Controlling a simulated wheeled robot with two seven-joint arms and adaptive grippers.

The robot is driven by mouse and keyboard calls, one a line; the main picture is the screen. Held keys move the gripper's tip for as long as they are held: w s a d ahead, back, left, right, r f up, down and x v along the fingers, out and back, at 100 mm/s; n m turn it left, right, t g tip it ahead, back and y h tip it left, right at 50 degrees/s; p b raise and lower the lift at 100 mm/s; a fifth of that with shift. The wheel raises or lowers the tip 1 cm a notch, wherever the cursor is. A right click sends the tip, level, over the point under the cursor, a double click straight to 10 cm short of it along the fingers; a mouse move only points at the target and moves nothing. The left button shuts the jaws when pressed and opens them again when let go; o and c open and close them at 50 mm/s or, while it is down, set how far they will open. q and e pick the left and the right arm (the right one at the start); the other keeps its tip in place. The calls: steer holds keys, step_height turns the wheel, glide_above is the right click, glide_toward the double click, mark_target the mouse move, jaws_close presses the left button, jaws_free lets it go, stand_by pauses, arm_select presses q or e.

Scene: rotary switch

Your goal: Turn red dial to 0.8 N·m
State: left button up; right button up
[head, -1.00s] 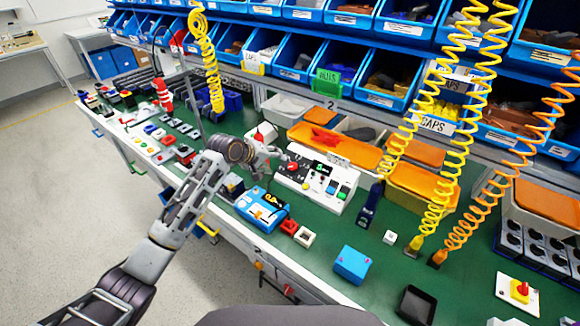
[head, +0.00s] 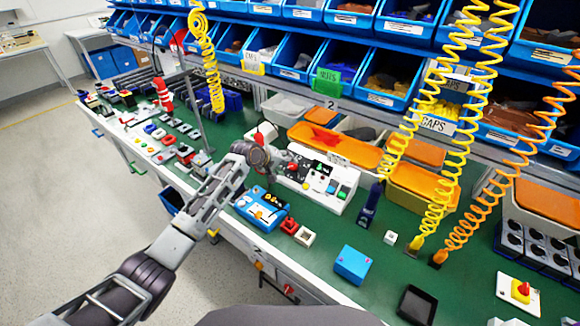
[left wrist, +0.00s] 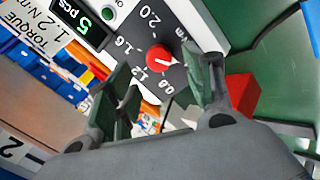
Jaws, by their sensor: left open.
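The red dial (left wrist: 158,57) sits on the dark scale of a white control box (head: 318,188), with 0.8, 1.2, 1.6 and 2.0 printed around it. The dial also shows in the head view (head: 292,167), just right of my gripper. My left gripper (left wrist: 163,88) is open, with one finger on each side below the dial in the wrist view. Nothing is between the fingers, and they seem apart from the dial. My right gripper is not in view.
A green display (left wrist: 82,20) reading 5 pcs is beside the dial. A blue device (head: 262,208) and small red and white blocks lie in front of the box. Yellow coiled cords (head: 455,120) hang to the right.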

mark_target(291, 166)
arm_select(q)
steer(key=shift+x, duration=1.85)
steer(key=shift+w+d+f, duration=0.2)
steer(key=shift+w+f, duration=0.05)
steer(key=shift+f, duration=0.05)
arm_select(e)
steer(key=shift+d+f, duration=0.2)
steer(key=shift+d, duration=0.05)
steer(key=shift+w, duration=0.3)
arm_select(q)
steer(key=c, duration=0.9)
steer(key=shift+c, duration=0.6)
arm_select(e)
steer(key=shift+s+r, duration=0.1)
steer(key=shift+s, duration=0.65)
